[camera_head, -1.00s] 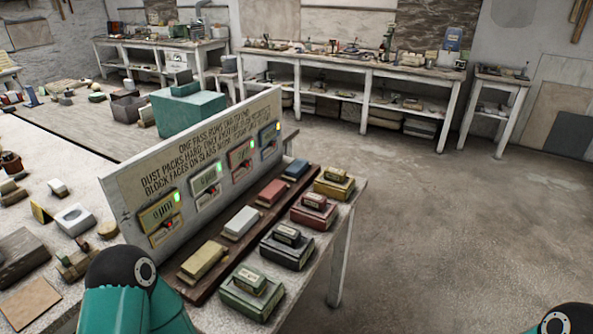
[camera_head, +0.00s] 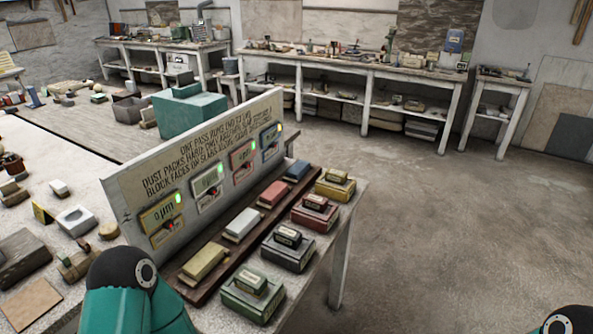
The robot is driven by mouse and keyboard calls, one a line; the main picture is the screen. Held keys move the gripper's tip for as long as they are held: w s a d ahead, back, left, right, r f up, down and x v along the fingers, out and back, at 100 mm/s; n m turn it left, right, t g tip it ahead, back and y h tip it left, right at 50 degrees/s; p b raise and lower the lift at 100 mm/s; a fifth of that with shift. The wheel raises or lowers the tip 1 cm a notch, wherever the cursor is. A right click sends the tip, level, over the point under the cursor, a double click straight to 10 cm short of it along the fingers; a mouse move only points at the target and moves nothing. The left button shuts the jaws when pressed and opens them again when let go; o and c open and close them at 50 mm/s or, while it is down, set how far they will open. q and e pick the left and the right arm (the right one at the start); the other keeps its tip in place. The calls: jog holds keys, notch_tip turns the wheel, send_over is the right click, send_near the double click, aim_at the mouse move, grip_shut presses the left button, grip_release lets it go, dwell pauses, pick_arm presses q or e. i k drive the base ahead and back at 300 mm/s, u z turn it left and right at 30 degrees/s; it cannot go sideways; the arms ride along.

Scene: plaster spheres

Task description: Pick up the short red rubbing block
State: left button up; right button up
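A red block (camera_head: 273,193) lies on the dark wooden rack (camera_head: 206,277) at the foot of a slanted sign board. It sits between a white block (camera_head: 243,224) and a blue block (camera_head: 297,170). A tan block (camera_head: 205,263) is at the rack's near end. A dark red box-like block (camera_head: 314,212) with a smaller labelled piece on top stands in the row right of the rack. Only a teal and black part of my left arm shows at the bottom left, and a bit of my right arm at the bottom right corner. Neither gripper is in view.
The sign board (camera_head: 140,188) stands upright behind the rack. Green (camera_head: 252,293), black (camera_head: 288,248) and yellow (camera_head: 334,186) boxes fill the right row near the table edge. Wooden pieces crowd the table's left. Open floor (camera_head: 450,230) lies to the right.

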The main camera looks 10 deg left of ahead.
aim_at(318, 203)
jog(key=z, duration=0.4)
jog(key=k, duration=0.3)
jog(key=z, duration=0.85)
jog(key=k, duration=0.9)
jog(key=z, duration=1.05)
jog(key=i, duration=0.45)
jog(key=u, duration=0.6)
jog(key=i, duration=1.55)
jog(key=u, duration=1.1)
jog(key=i, duration=1.15)
jog(key=u, duration=1.05)
jog(key=i, duration=0.45)
jog(key=u, duration=0.2)
jog(key=k, duration=0.6)
